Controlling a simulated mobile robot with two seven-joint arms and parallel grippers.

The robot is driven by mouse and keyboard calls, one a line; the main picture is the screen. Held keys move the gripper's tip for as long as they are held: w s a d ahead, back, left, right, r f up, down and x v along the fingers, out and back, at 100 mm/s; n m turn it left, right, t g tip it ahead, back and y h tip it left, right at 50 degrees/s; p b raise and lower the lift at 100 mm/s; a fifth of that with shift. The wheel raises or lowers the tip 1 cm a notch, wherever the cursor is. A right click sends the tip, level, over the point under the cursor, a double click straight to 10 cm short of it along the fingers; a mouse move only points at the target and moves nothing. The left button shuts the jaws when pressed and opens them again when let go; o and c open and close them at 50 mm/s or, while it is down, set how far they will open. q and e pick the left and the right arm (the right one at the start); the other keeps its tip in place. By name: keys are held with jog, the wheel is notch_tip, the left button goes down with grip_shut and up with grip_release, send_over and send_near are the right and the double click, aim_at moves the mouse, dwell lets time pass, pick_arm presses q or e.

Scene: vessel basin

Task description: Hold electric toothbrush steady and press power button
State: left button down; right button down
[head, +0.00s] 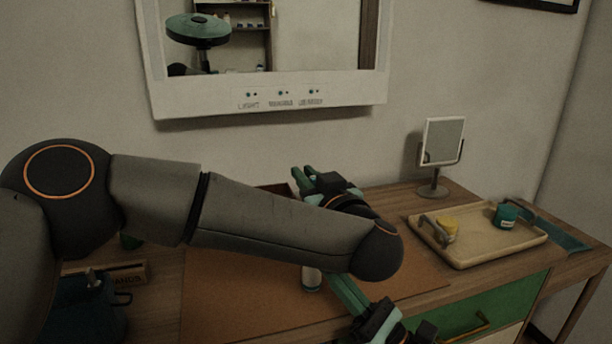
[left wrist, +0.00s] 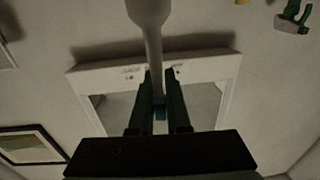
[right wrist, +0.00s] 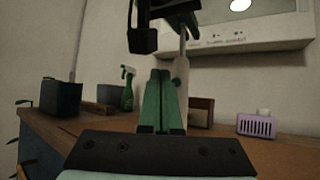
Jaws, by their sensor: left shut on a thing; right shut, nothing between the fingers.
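The electric toothbrush is mostly hidden behind my left arm in the head view. Only its pale lower end (head: 311,279) shows, above the brown mat. In the right wrist view the white toothbrush (right wrist: 181,78) hangs upright below my left gripper (right wrist: 165,15). My left gripper (head: 303,176) is shut on the toothbrush; its narrow part runs between the fingers in the left wrist view (left wrist: 158,100). My right gripper (head: 342,288) is shut and empty, its green fingertips (right wrist: 160,75) close beside the handle. I cannot tell whether they touch it. The power button is not discernible.
A brown mat (head: 235,300) covers the middle of the desk. A tray (head: 470,255) with a yellow and a teal item lies at right, below a small mirror (head: 441,142). A purple basket (right wrist: 257,126) and green spray bottle (right wrist: 127,90) stand behind. A wall mirror hangs above.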

jog(key=shift+w+a, duration=0.2)
jog(key=shift+w, duration=0.3)
jog(key=shift+w+a, duration=0.15)
jog(key=shift+w, duration=0.3)
dwell(1.4)
jog(key=shift+w+a, duration=0.1)
jog(key=shift+w, duration=0.1)
jog(key=shift+w+a, duration=0.1)
jog(key=shift+w, duration=0.05)
